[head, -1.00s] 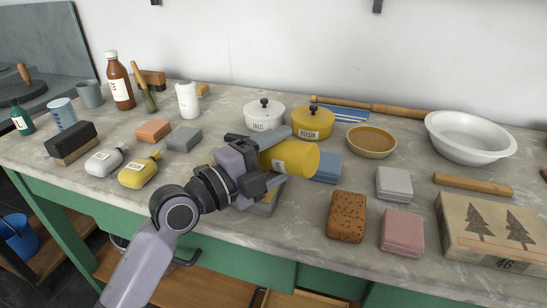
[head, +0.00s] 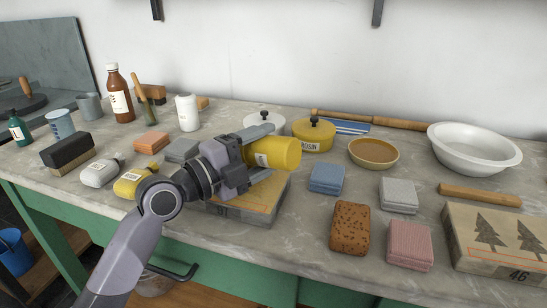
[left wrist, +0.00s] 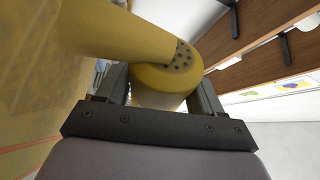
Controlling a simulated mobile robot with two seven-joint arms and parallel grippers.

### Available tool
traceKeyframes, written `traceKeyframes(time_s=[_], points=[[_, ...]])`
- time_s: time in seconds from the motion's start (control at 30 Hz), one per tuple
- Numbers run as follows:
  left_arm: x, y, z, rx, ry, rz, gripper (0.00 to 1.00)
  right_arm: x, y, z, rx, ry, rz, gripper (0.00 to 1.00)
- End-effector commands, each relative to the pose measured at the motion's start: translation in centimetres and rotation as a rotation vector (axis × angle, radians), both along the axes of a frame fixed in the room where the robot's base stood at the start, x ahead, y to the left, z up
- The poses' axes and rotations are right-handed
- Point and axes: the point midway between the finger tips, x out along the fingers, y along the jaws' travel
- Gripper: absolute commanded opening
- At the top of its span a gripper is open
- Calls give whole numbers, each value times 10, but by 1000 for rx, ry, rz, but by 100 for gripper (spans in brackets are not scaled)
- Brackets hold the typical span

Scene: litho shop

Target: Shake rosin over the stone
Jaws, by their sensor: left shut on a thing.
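The stone's yellowish surface (left wrist: 35,90) fills the left side there. My right gripper is not in view.
A second stone with trees (head: 510,235) is at the right. Sponge (head: 350,228), pink block (head: 409,243), grey block (head: 398,194) and blue block (head: 327,177) stand between. Behind are the rosin pot (head: 313,135), brown bowl (head: 373,153) and white basin (head: 473,147). Bottles stand left.

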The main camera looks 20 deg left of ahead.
Motion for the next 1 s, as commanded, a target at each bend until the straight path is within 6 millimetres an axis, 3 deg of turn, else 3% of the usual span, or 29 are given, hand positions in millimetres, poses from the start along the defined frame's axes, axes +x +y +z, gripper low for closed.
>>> traceKeyframes(time_s=[0.8, 1.0], points=[[2, 58, -2, 3, -4, 3, 35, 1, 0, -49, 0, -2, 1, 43], [2, 59, 11, 221, -70, 3, 35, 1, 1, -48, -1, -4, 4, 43]])
